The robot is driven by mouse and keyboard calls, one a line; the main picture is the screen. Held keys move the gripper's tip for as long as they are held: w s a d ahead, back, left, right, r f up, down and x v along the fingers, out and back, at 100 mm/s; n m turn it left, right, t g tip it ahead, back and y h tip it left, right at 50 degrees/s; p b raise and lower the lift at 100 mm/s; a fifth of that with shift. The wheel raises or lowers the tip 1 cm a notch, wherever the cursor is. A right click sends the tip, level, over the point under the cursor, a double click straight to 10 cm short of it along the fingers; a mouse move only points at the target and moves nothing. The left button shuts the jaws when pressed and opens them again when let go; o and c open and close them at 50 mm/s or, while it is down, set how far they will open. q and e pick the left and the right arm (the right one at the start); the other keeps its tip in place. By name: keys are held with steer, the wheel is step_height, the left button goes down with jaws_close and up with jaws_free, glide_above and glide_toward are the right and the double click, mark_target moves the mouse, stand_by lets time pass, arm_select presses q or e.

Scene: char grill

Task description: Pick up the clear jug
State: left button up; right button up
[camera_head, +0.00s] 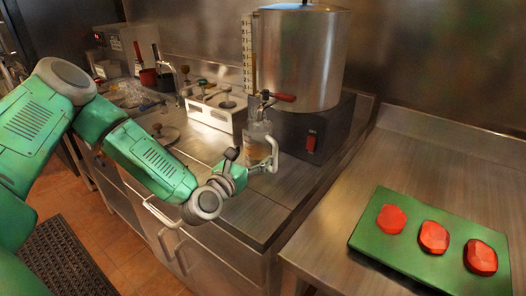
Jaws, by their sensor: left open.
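A small clear jug (257,132) stands on the steel counter in front of the large metal pot, below its tap. My left gripper (252,153) is open at the jug, with its fingers to either side of the jug's lower part in the picture. The gripper hides some of the jug's base, and I cannot tell whether the fingers touch it. My right gripper is out of view.
The large steel pot (298,60) with a red-handled tap (280,97) stands on a dark base with a red switch (311,143). A white rack (217,112) with ladles is left of the jug. A green board (400,258) with red patties lies on the right counter.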

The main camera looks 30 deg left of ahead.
mark_target(251, 154)
arm_select(q)
steer(key=w, duration=0.3)
steer(key=shift+w+a+f, duration=0.1)
steer(key=shift+w+a, duration=0.15)
steer(key=shift+a, duration=0.15)
steer(key=shift+a+f, duration=0.15)
steer(key=shift+a, duration=0.25)
steer(key=shift+d, duration=0.2)
steer(key=c, duration=1.2)
steer(key=shift+w+d+r, duration=0.1)
steer(key=shift+d+r, duration=0.1)
steer(key=shift+d, duration=0.05)
steer(key=shift+c, duration=0.2)
steer(key=shift+r, duration=0.1)
